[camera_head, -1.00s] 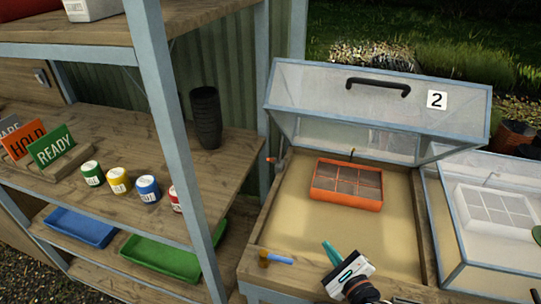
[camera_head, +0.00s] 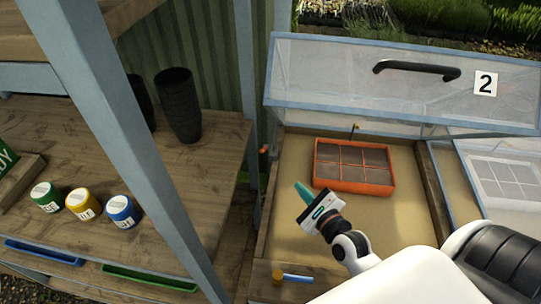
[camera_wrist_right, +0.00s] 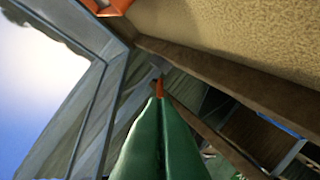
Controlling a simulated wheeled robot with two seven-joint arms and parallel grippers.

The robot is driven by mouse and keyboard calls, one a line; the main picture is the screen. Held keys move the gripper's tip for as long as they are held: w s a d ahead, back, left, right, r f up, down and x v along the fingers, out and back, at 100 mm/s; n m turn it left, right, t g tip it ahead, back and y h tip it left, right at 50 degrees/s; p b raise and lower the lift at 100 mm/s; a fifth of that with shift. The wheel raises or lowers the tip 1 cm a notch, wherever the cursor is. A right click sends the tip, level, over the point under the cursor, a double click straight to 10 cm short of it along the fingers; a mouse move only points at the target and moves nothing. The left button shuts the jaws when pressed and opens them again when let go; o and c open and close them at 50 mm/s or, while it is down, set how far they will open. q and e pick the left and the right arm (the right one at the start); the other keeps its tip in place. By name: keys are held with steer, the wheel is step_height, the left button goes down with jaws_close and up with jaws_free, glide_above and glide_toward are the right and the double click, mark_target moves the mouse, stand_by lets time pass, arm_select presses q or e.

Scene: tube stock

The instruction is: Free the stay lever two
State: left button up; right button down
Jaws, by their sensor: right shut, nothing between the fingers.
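The stay lever two, a small orange-tipped lever (camera_head: 263,150), sits at the back left corner of cold frame 2, beside the raised glazed lid (camera_head: 360,85) with its black handle and "2" label. In the right wrist view the orange lever (camera_wrist_right: 160,88) shows just beyond my fingertips; I cannot tell whether they touch. My right gripper (camera_head: 299,187), with teal-green fingers, is shut and empty above the sandy bed, pointing up and left toward the lever. Its shut fingers also fill the bottom of the wrist view (camera_wrist_right: 161,105). My left gripper is not in view.
An orange seed tray (camera_head: 352,188) lies in the bed right of my gripper. A blue-handled item (camera_head: 298,278) is at the front edge. A shelf post (camera_head: 130,140) stands left, with paint pots (camera_head: 80,204) and black pots (camera_head: 178,105) behind. A second frame adjoins on the right.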

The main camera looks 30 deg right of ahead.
steer(key=b, duration=0.5)
glide_toward(264, 149)
steer(key=w+d+f, duration=0.1)
steer(key=f, duration=0.1)
steer(key=w+d+f, duration=0.2)
steer(key=f, duration=0.1)
steer(key=shift+w+f, duration=0.2)
steer(key=shift+f, duration=0.15)
steer(key=w+r, duration=0.1)
steer(key=w+a, duration=0.1)
steer(key=w, duration=0.1)
steer(key=shift+a+r, duration=0.2)
steer(key=shift+r, duration=0.15)
steer(key=shift+w+a+r, duration=0.25)
